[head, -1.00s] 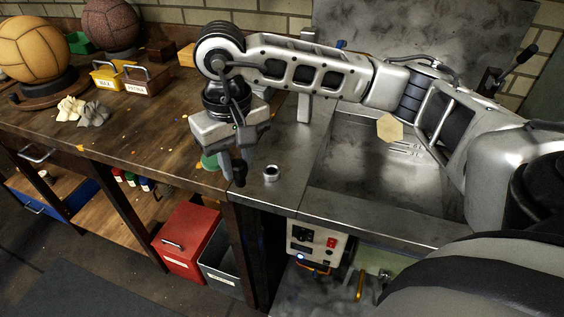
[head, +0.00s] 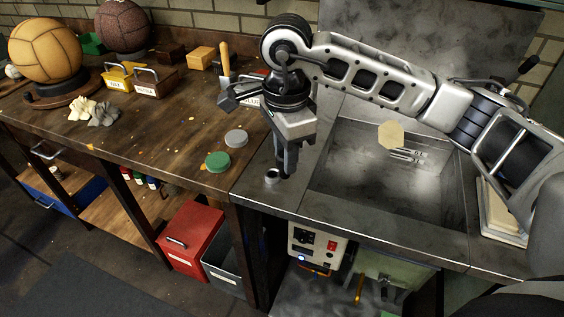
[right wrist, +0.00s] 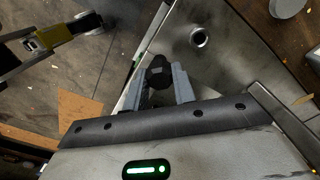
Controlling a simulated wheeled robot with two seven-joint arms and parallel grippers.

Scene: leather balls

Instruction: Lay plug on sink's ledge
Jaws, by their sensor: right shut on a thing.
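My right gripper (head: 286,168) hangs over the steel ledge (head: 256,197) left of the sink basin (head: 385,185), with its fingers pointing down. In the right wrist view the gripper (right wrist: 160,84) is shut on a small black plug (right wrist: 158,70), which sticks out past the fingertips. In the head view the fingers mostly hide the plug. I cannot tell whether the plug touches the ledge.
A green round lid (head: 217,161) and a grey one (head: 236,138) lie on the wooden bench left of the ledge. A yellow sponge-like piece (head: 391,135) is at the basin's back. The front ledge (head: 375,239) looks clear.

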